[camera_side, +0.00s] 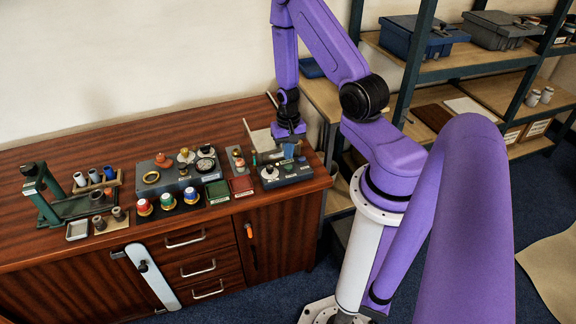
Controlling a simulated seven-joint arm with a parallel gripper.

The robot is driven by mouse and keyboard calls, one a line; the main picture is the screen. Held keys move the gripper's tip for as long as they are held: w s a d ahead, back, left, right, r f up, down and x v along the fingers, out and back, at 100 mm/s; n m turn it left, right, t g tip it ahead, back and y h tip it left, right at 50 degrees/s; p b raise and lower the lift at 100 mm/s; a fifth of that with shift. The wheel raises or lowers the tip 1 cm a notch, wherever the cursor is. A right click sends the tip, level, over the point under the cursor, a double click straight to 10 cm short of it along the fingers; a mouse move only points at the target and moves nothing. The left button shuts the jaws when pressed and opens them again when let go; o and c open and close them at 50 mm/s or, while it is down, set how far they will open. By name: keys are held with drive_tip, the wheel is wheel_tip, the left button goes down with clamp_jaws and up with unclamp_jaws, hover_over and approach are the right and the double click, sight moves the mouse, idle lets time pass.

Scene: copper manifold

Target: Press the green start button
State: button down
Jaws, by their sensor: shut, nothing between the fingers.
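A grey control box (287,174) with a dark round knob (270,170) on its left part sits at the right end of the wooden cabinet top. I cannot make out a green start button on it for certain; the gripper and the small scale hide detail. My gripper (289,140) points down just behind and above this box. Its fingers look closed with nothing held. I cannot tell whether it touches anything below it.
Left of the box lie a red tray (242,186) and a green tray (217,191). A grey block with fittings (172,177), several coloured round pieces (167,201) and a green stand (42,195) are further left. Shelves (470,65) stand at right.

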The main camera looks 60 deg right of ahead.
sight(288, 166)
drive_tip(key=shift+r, duration=2.1)
drive_tip(key=a+r+n, duration=0.5)
drive_tip(key=a+r, duration=0.1)
drive_tip(key=a, duration=0.2)
drive_tip(key=a+r+n, duration=0.5)
drive_tip(key=a+r, duration=0.1)
drive_tip(key=a, duration=0.3)
drive_tip(key=s+a+r+n, duration=0.4)
drive_tip(key=s+n, duration=0.1)
drive_tip(key=s, duration=0.3)
drive_tip(key=s+a+r+n, duration=0.3)
drive_tip(key=s+r+n, duration=0.2)
drive_tip(key=s+n, duration=0.1)
drive_tip(key=shift+s+a+r+n, duration=0.2)
drive_tip(key=shift+s+a+n, duration=0.15)
drive_tip(key=shift+s, duration=0.5)
